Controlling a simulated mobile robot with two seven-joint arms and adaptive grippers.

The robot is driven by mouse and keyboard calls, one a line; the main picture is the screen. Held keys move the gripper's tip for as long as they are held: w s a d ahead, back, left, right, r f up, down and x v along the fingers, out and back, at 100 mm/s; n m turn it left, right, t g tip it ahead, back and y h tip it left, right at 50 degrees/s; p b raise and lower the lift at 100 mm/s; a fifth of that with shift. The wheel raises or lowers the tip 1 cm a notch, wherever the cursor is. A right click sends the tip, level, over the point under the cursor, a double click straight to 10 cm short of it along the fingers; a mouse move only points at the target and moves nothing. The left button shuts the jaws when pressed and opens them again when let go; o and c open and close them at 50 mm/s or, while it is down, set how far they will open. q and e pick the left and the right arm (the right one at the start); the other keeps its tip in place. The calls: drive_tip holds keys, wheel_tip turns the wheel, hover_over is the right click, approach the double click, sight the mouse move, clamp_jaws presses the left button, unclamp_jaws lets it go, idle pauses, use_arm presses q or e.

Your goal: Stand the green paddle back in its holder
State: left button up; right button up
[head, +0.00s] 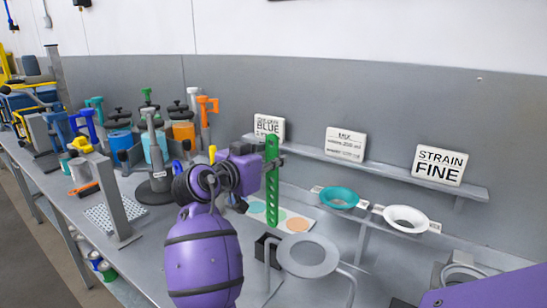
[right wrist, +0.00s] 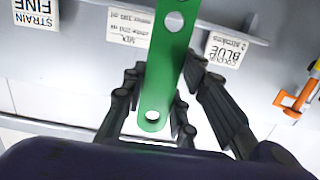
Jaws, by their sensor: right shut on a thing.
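The green paddle (head: 272,188) is a flat strip with a row of round holes. My right gripper (head: 272,163) is shut on it, near its upper part in the head view, and holds it about upright. In the right wrist view the paddle (right wrist: 168,60) passes between the dark fingers of the gripper (right wrist: 155,105). A black open-topped square box (head: 263,247), which looks like the holder, stands on the bench. The paddle's lower end shows just above it in the picture, apart from it; the exact depth offset cannot be told. My left gripper is not in view.
A teal funnel (head: 340,197) and a white funnel (head: 406,218) sit farther back. A mat with coloured discs (head: 298,225) lies behind the box. A grey mixer stand (head: 153,150) is left of my arm.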

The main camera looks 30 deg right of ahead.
sight(271, 195)
drive_tip(key=shift+f+b, duration=0.8)
drive_tip(key=shift+f, duration=1.35)
drive_tip(key=shift+s+f+b, duration=0.1)
drive_tip(key=shift+f+b, duration=0.35)
drive_tip(key=shift+f, duration=0.5)
wheel_tip(271, 195, down, 2)
drive_tip(key=shift+f+b, duration=0.1)
drive_tip(key=shift+b, duration=0.35)
drive_tip(key=shift+f+b, duration=0.45)
drive_tip(key=shift+f, duration=0.6)
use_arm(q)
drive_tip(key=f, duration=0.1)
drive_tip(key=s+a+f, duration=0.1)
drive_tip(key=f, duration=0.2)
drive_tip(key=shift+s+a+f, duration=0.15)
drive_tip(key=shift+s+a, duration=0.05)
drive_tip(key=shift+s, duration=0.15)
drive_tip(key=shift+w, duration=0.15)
